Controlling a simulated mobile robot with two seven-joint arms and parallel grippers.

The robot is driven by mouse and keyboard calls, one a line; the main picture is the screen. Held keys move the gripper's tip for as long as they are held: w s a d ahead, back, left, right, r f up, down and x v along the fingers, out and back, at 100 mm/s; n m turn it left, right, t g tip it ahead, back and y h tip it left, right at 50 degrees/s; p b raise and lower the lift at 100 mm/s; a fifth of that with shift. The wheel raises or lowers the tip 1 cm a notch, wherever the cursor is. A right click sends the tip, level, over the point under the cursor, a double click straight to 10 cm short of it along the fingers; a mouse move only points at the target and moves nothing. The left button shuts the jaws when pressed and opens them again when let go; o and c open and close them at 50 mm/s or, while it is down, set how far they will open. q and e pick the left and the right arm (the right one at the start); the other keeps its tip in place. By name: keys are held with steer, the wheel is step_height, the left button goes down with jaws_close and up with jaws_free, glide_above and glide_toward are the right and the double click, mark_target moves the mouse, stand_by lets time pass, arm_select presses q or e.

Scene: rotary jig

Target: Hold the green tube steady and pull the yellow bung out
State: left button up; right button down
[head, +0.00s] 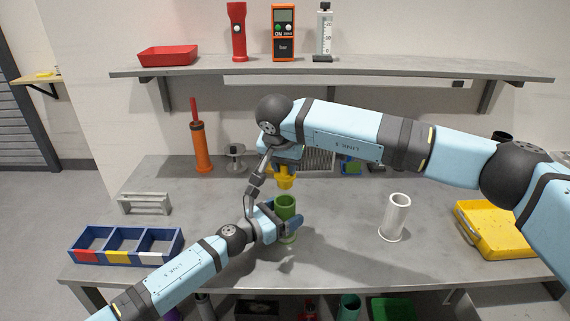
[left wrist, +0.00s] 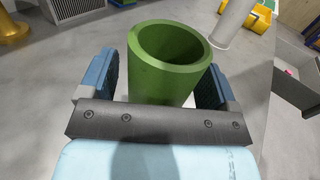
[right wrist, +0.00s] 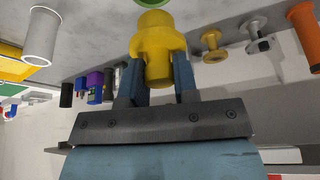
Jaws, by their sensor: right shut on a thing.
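The green tube (head: 286,206) stands upright on the grey bench, its open top clear; its empty-looking mouth fills the middle of the left wrist view (left wrist: 168,58). My left gripper (left wrist: 162,84) has one finger on each side of the tube, apparently slightly apart from its wall. My right gripper (right wrist: 157,82) is shut on the yellow bung (right wrist: 156,45) and holds it above the tube. In the head view the bung (head: 286,180) points down, with a small gap to the tube's rim. A bit of the green rim shows at the top of the right wrist view.
A white tube (head: 396,217) stands to the right, and a yellow tray (head: 497,230) lies near the right edge. A blue compartment box (head: 126,244) is at the front left. A grey rack (head: 143,203), orange pump (head: 202,149) and grey spool (head: 236,158) stand behind. The shelf (head: 340,70) is above.

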arm_select(q)
steer(key=v, duration=1.2)
